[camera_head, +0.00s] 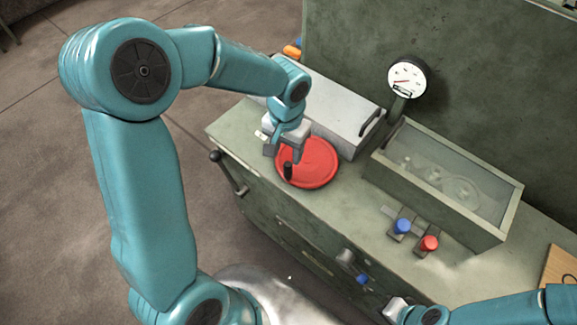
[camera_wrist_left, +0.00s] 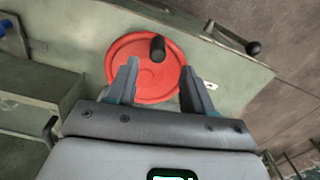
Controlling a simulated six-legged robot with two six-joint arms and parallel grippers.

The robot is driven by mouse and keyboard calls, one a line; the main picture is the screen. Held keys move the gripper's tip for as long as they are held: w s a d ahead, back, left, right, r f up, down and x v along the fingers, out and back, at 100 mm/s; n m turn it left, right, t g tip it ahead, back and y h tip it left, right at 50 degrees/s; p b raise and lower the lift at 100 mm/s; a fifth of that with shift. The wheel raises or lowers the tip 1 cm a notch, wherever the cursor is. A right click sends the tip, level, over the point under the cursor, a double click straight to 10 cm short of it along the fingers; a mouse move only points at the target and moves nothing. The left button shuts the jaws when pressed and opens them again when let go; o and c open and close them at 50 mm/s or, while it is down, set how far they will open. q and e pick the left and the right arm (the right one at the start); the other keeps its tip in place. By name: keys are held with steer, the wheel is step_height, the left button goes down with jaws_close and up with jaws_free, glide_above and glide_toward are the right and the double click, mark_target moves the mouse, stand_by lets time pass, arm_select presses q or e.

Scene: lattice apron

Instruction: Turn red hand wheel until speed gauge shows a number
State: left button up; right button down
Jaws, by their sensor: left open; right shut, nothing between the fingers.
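The red hand wheel (camera_head: 318,167) lies flat on top of the green cabinet, with a black upright knob (camera_head: 287,170) near its rim. The wheel also shows in the left wrist view (camera_wrist_left: 130,50), with the knob (camera_wrist_left: 158,48) beyond the fingertips. My left gripper (camera_head: 283,155) is over the wheel's edge; in the wrist view (camera_wrist_left: 160,82) its fingers are open, with the knob apart from them. The speed gauge (camera_head: 406,80) is a white round dial with a red needle; its reading is too small to make out. My right gripper (camera_head: 393,308) is at the bottom edge, partly cut off.
A grey box (camera_head: 330,95) with a black handle stands behind the wheel. A glass-topped case (camera_head: 440,180) is to the right. Blue (camera_head: 403,225) and red (camera_head: 429,243) knobs sit before it. A black-knobbed lever (camera_head: 228,170) sticks out at the cabinet's left front.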

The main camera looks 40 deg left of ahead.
mark_target(288, 171)
arm_select(q)
step_height(288, 171, down, 8)
steer(key=shift+d+f, duration=0.1)
steer(key=shift+f, duration=0.15)
steer(key=shift+d+f, duration=0.1)
steer(key=shift+f, duration=0.4)
jaws_close()
